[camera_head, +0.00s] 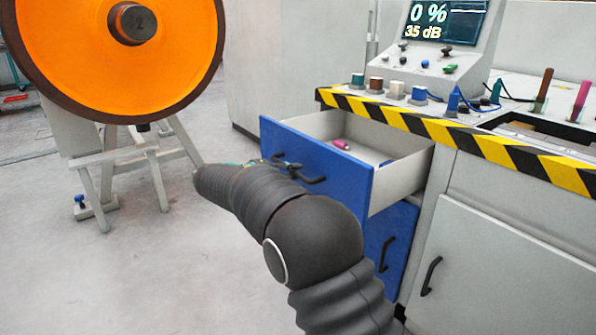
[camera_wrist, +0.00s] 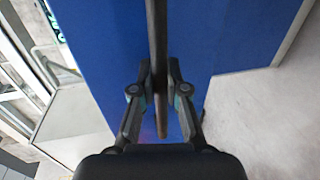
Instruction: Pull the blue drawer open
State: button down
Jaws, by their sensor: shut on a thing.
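The blue drawer (camera_head: 345,178) stands well out from the cabinet in the head view, with its grey inside showing. Its blue front also fills much of the wrist view (camera_wrist: 235,40). A black bar handle (camera_head: 312,180) is on the front. In the wrist view the handle (camera_wrist: 157,40) runs upright between the fingers. My gripper (camera_wrist: 158,90) is shut on the handle. In the head view my gripper (camera_head: 275,163) is at the handle's left end, partly hidden by my arm. A pink object (camera_head: 341,144) lies inside the drawer.
A second blue drawer front (camera_head: 392,240) with a black handle is below, shut. A grey cabinet door (camera_head: 490,270) is at right. The worktop edge has yellow-black stripes (camera_head: 440,131). An orange wheel (camera_head: 75,55) on a grey stand is at left. Open floor lies between.

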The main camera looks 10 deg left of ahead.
jog(key=c, duration=1.2)
grip_release()
jog(key=v, duration=1.2)
jog(key=shift+f, duration=0.1)
